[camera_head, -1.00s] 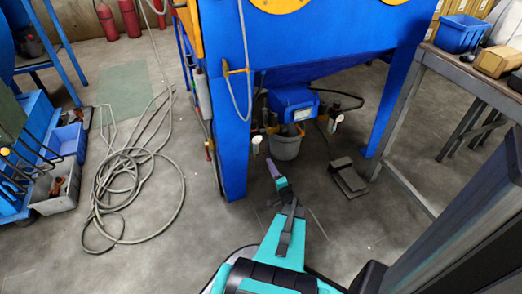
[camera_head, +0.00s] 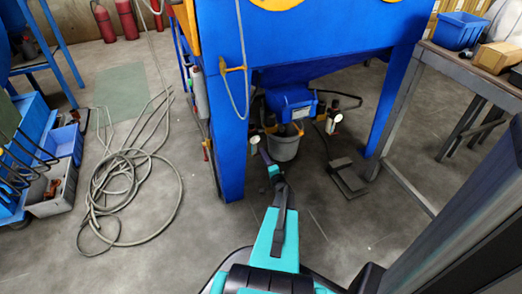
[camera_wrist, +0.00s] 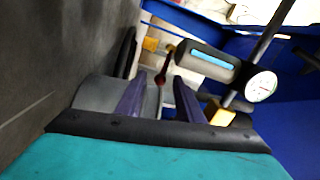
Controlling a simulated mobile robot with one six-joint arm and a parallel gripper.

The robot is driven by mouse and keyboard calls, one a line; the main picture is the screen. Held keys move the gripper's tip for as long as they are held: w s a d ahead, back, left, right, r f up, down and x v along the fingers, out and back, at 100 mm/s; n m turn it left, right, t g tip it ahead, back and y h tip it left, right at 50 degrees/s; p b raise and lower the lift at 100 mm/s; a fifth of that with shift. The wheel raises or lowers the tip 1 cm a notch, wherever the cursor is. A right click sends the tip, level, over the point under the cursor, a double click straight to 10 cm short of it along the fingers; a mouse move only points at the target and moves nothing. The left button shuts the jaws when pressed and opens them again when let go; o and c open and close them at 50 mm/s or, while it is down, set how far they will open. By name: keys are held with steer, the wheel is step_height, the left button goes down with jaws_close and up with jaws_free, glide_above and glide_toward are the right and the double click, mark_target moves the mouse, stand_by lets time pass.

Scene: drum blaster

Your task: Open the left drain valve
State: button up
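The blue blaster cabinet (camera_head: 310,40) stands over a blue box (camera_head: 290,101) and a grey bucket (camera_head: 283,148). A left fitting with a pale round face (camera_head: 254,140) hangs beside the bucket in the head view. The wrist view shows a white dial gauge (camera_wrist: 261,86), brass-coloured fittings (camera_wrist: 218,113) and a small dark red lever-like part (camera_wrist: 161,77). I cannot tell for sure which part is the left drain valve's handle. My gripper (camera_head: 264,155) is low, just left of the bucket. In the wrist view its purple fingers (camera_wrist: 160,92) are apart, with the red part beyond the gap.
The cabinet's front blue leg (camera_head: 232,160) stands close to the left of my gripper. A black pedal (camera_head: 347,178) lies on the floor to the right. A workbench (camera_head: 470,72) stands at the right. A coiled hose (camera_head: 120,195) covers floor at the left.

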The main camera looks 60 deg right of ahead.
steer(key=b+x, duration=0.1)
steer(key=x, duration=0.5)
steer(key=shift+w, duration=0.1)
jaws_close()
steer(key=shift+d+b, duration=0.1)
steer(key=shift+b, duration=0.2)
